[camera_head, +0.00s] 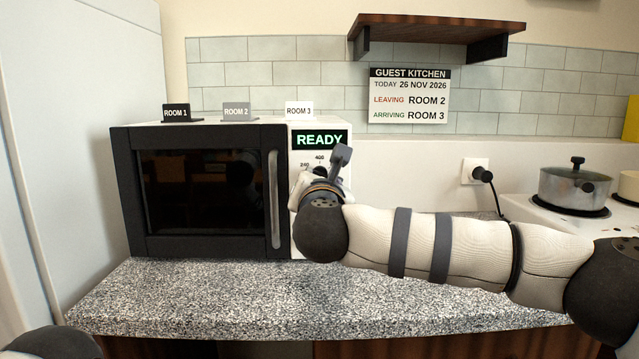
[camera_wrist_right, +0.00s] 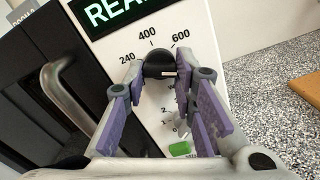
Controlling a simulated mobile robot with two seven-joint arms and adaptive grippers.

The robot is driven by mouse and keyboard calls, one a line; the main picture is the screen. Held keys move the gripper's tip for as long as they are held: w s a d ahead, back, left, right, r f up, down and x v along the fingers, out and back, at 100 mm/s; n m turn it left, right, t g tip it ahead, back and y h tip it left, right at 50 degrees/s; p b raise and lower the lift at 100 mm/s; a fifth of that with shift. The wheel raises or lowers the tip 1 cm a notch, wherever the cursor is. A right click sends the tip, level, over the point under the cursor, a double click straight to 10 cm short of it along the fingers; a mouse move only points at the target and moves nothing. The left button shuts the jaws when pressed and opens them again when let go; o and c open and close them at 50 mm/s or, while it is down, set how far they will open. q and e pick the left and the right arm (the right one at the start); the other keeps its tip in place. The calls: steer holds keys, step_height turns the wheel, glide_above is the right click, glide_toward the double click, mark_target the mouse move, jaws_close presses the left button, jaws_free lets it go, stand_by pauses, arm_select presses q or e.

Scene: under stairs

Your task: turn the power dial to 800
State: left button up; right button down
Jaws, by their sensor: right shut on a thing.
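The microwave (camera_head: 205,190) stands on the counter, its door shut and its display (camera_head: 320,139) reading READY. The black power dial (camera_wrist_right: 160,62) is on its front panel. In the right wrist view the marks 240, 400 and 600 show around the dial; 800 does not show. A short pale mark is on the dial, but I cannot tell which number it points to. My right gripper (camera_wrist_right: 170,75) is shut on the dial, one finger at each side. In the head view my wrist hides most of the dial. My left gripper is out of view.
A green button (camera_wrist_right: 180,149) and part of a smaller scale are below the dial. The door handle (camera_head: 274,200) stands out left of the panel. Room cards (camera_head: 237,109) stand on top. A pot (camera_head: 574,187) is on the stove at right. The counter (camera_head: 230,295) in front is clear.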

steer(key=shift+r+m, duration=0.2)
steer(key=shift+m, duration=0.4)
steer(key=shift+r, duration=0.1)
steer(key=c, duration=1.3)
jaws_free()
steer(key=s, duration=1.2)
